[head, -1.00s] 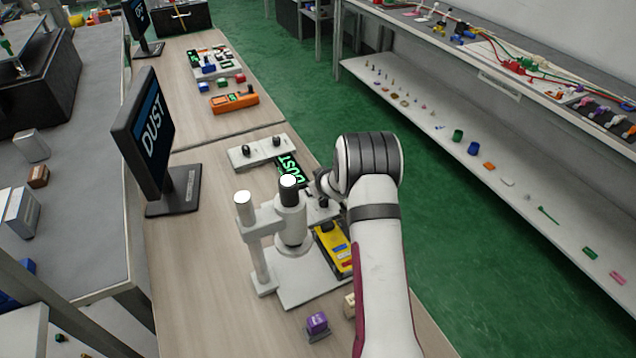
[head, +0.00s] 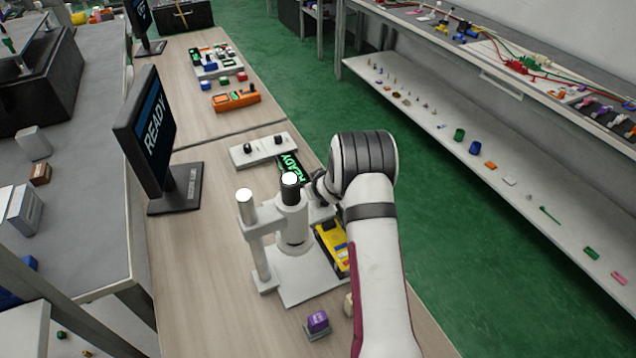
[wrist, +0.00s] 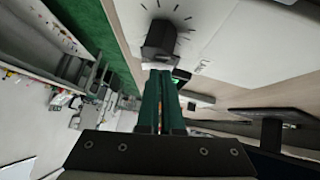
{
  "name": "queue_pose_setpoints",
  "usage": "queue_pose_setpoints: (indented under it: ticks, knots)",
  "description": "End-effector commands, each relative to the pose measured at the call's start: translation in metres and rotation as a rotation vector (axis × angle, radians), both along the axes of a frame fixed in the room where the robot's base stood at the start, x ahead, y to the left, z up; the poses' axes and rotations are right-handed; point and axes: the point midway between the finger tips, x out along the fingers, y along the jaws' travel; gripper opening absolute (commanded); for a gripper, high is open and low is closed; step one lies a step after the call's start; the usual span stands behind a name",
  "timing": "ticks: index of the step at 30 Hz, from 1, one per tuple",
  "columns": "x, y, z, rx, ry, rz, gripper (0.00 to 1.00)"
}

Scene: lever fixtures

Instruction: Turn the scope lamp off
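The white microscope (head: 292,225) stands on a flat base in the head view, its top end bright white. In the wrist view, a dark knob (wrist: 160,40) sits on a pale panel with tick marks around it. My gripper (wrist: 161,73) has two green fingers close together, with their tips right at the near side of the knob. I cannot tell whether they touch it. Nothing shows held between the fingers. In the head view my arm and the microscope mostly hide the gripper.
A monitor (head: 148,130) reading READY stands left of the microscope. A pale box with two dark knobs (head: 263,149) and a small green-lettered display (head: 291,165) lie behind it.

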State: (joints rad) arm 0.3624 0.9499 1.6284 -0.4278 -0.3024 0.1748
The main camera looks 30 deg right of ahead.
Motion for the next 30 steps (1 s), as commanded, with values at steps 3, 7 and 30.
queue_pose_setpoints:
  ticks: [3,7,30]
  knots:
    - [0.000,0.000,-0.001,0.000,0.002,0.000,0.00]
    - [0.000,0.000,0.000,0.000,0.001,0.000,0.00]
    - [-0.069,0.021,0.107,-0.001,0.000,-0.001,0.00]
